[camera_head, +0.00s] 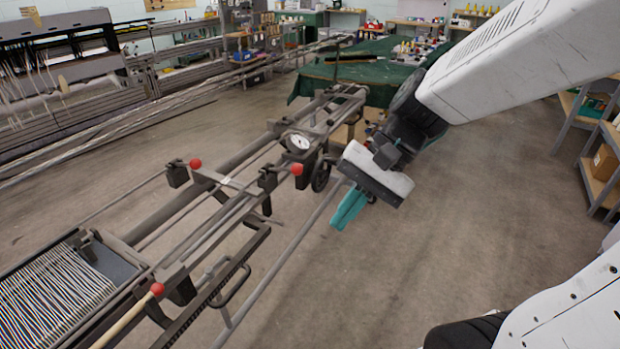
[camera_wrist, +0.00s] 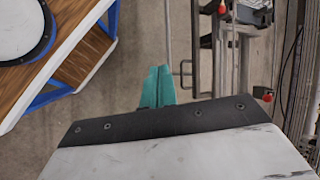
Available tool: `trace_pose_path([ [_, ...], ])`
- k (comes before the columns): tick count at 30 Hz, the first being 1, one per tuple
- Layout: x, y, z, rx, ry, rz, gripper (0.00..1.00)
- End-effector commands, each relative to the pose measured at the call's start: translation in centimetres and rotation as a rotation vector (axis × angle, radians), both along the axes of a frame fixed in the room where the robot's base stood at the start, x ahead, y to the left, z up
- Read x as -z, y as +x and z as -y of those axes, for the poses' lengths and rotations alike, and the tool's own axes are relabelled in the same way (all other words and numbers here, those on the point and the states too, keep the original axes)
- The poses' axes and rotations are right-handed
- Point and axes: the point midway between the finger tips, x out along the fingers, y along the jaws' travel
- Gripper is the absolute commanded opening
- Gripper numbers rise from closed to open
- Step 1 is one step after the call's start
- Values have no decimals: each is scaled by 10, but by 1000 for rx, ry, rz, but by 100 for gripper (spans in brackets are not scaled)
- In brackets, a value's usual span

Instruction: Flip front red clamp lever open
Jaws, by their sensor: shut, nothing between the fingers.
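Red-knobbed levers sit along the dark metal warp frame (camera_head: 215,215). One red knob (camera_head: 296,169) is on the near rail beside a round dial, one red knob (camera_head: 195,163) is on the far rail, and one red knob (camera_head: 157,289) is lower left near a pale wooden handle. I cannot tell for certain which is the front clamp lever. My gripper (camera_head: 345,212), with teal fingers, hangs right of the frame, apart from the levers and empty. In the wrist view the fingers (camera_wrist: 157,88) are together; red knobs (camera_wrist: 267,97) show to their right.
A white dial (camera_head: 299,142) and a handwheel (camera_head: 321,174) are on the frame. White warp threads (camera_head: 55,300) lie lower left. A green-covered table (camera_head: 345,73) stands behind. Open floor (camera_head: 480,210) lies right of the frame. The wrist view shows a blue-framed wooden surface (camera_wrist: 90,55).

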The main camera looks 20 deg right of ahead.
Motion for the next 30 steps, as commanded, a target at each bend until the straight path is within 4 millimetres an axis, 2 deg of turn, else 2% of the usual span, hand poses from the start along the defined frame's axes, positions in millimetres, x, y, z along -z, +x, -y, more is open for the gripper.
trace_pose_path([
  [4, 21, 54, 4, 277, 238, -131, 0],
  [8, 43, 104, 23, 540, 433, -223, 0],
  [12, 75, 152, 60, 828, 617, -303, 0],
  [15, 100, 175, 88, 1001, 715, -343, 0],
  [18, 120, 190, 112, 1132, 786, -366, 0],
  [21, 134, 197, 127, 1213, 826, -379, 0],
  [24, 140, 200, 134, 1251, 844, -383, 0],
  [30, 140, 201, 135, 1258, 848, -383, 0],
])
